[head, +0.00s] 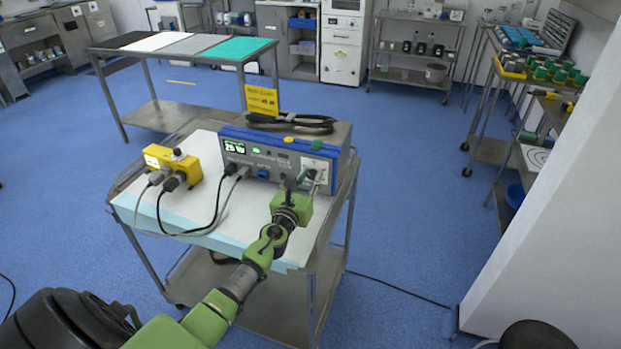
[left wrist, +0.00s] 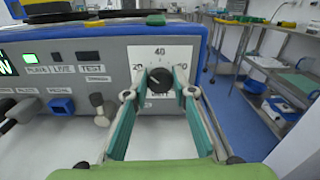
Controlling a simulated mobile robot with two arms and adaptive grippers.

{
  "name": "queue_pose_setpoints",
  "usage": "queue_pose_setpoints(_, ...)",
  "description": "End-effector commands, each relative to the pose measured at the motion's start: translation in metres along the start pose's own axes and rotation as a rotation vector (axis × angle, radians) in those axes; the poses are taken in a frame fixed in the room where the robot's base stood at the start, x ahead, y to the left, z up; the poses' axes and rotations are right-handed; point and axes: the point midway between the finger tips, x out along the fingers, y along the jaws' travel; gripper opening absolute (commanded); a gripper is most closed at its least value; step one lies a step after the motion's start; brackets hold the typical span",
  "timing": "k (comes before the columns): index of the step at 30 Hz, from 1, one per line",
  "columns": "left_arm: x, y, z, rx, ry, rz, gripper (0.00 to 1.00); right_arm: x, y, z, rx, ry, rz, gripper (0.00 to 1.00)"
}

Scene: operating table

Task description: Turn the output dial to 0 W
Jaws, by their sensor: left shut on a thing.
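The output dial (left wrist: 160,82) is a small black knob on a white plate on the front of a grey and blue power unit (head: 262,158). The plate carries marks including 20 at the left and 40 at the top. My left gripper (left wrist: 161,86) is shut on the dial, one green-padded finger on each side of it. In the head view my left gripper (head: 313,180) reaches the right end of the unit's front and hides the dial. The unit's green display (head: 234,147) shows a number in the twenties, its last digit unclear. My right gripper is not in view.
The unit stands on a steel cart (head: 322,262) with a white top. A yellow box (head: 172,165) with plugged cables is to its left. Black and grey cables cross the cart top. A blue socket (left wrist: 61,105) and a knob-like post (left wrist: 97,100) are left of the dial.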

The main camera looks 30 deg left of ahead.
Motion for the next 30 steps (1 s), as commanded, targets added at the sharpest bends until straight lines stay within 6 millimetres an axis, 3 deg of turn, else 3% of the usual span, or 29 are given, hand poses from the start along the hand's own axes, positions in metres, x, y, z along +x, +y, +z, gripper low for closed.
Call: queue_pose_setpoints(30,0.0,0.003,-0.002,-0.951,-0.001,0.0,0.03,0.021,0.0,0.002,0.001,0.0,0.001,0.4)
